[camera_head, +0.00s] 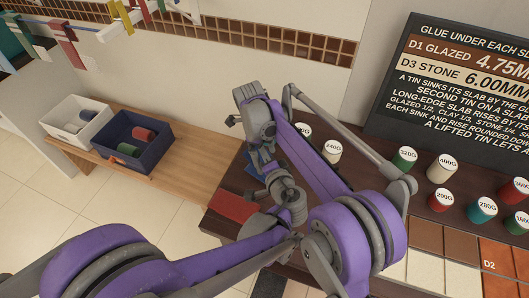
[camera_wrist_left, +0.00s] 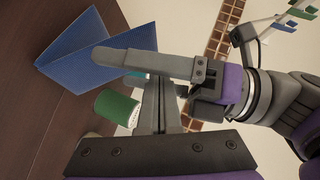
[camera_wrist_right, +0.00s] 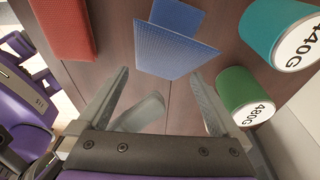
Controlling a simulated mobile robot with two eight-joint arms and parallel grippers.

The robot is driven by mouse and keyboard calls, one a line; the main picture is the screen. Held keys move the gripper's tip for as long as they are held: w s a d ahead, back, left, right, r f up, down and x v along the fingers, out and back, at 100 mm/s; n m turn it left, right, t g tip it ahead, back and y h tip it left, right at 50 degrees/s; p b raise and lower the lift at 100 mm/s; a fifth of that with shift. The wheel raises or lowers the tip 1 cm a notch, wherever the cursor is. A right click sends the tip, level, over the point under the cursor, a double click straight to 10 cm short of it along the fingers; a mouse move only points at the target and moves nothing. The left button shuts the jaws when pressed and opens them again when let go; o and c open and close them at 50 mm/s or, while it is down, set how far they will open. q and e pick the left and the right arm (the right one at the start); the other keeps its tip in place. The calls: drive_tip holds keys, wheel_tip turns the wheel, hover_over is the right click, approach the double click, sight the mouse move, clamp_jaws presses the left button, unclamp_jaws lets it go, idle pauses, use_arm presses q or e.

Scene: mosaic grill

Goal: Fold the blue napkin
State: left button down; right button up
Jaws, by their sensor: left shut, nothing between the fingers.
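The blue napkin (camera_wrist_right: 175,45) lies on the dark table with one flap raised at an angle. It also shows in the left wrist view (camera_wrist_left: 90,55) as a V of two panels, and in the head view (camera_head: 261,160) mostly behind my grippers. My left gripper (camera_wrist_left: 158,85) is shut and empty, close beside the napkin; its tips are partly hidden behind my other gripper's finger. My right gripper (camera_wrist_right: 160,85) is open, with its two fingers apart over the table near the napkin. A blurred grey shape shows between those fingers. I cannot tell whether either gripper touches the napkin.
A red block (camera_head: 237,207) lies near the napkin. A green tin (camera_wrist_right: 243,95) and a teal tin (camera_wrist_right: 283,35) stand close by. More tins and a sign (camera_head: 450,90) fill the table's right side. A wooden bench (camera_head: 180,150) with two bins stands left.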

wheel_tip(320, 180, up, 11)
drive_tip(key=a, duration=0.2)
use_arm(q)
drive_tip(key=shift+d, duration=0.1)
use_arm(e)
drive_tip(key=s+d+r+n, duration=0.15)
drive_tip(key=d+n, duration=0.25)
drive_tip(key=d, duration=0.5)
drive_tip(key=s+d+f+n+t+y, duration=0.2)
drive_tip(key=s+d+f+n+t, duration=0.25)
drive_tip(key=s+d+n, duration=0.95)
use_arm(q)
drive_tip(key=shift+s+d, duration=0.1)
drive_tip(key=shift+s+d+r+t+b, duration=0.1)
drive_tip(key=shift+s+d+t+b, duration=0.05)
drive_tip(key=shift+d+t+b, duration=0.2)
use_arm(e)
drive_tip(key=s+f+n+t, duration=0.1)
drive_tip(key=s+f+n, duration=0.3)
drive_tip(key=s+f, duration=0.5)
drive_tip(key=shift+s+d, duration=0.4)
drive_tip(key=shift+s, duration=0.75)
